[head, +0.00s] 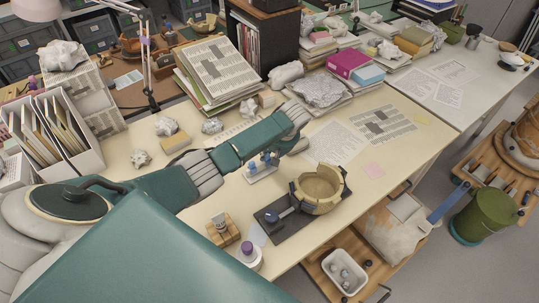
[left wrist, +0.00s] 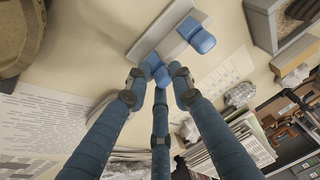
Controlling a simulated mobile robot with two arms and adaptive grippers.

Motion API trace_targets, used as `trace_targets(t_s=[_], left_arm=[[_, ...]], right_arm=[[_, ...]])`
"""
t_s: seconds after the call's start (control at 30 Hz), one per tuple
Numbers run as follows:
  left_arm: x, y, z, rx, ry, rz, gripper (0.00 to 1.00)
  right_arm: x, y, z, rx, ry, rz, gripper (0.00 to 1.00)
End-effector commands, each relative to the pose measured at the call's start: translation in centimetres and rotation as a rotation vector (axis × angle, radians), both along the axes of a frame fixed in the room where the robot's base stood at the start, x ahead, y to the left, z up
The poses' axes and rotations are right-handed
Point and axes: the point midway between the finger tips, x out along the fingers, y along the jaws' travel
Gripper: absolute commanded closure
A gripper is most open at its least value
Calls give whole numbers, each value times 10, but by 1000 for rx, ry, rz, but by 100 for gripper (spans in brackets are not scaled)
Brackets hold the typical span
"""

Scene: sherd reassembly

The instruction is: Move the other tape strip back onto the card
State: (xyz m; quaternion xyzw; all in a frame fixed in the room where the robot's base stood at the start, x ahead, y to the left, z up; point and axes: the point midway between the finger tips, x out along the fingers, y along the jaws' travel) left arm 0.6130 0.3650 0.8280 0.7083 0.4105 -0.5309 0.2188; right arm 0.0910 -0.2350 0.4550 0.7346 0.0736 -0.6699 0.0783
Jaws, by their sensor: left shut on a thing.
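The card is a small pale holder (head: 262,176) on the table, left of the bowl. It also shows as a pale bar in the left wrist view (left wrist: 160,28). A blue tape strip (left wrist: 201,40) sits at the bar's right end. My left gripper (head: 266,157) reaches down at the card, partly hidden by my forearm. In the left wrist view its dark blue fingers (left wrist: 160,82) close on another blue tape strip (left wrist: 158,70), right at the bar's edge. Whether this strip touches the card I cannot tell. My right gripper is not in view.
The brown, jagged-rimmed bowl (head: 320,187) stands on a dark mat (head: 275,231) right of the card. A wooden block (head: 223,231) stands nearer. Printed sheets (head: 335,143) lie behind. Crumpled paper (head: 212,126) and a book pile (head: 217,75) are farther back.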

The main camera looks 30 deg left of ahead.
Motion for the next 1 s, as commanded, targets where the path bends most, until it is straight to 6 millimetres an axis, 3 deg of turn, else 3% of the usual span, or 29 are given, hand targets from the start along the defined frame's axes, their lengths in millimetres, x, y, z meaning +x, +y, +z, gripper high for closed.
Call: trace_targets(t_s=[0.27,0.3,0.4,0.77,1.0], left_arm=[[0,0,0,0,0,0,86],[0,0,0,0,0,0,70],[0,0,0,0,0,0,56],[0,-3,6,-1,-1,0,56],[-4,-18,46,-1,-4,-2,56]], right_arm=[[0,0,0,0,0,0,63],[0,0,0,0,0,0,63],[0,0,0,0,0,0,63],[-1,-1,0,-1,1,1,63],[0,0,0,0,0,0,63]])
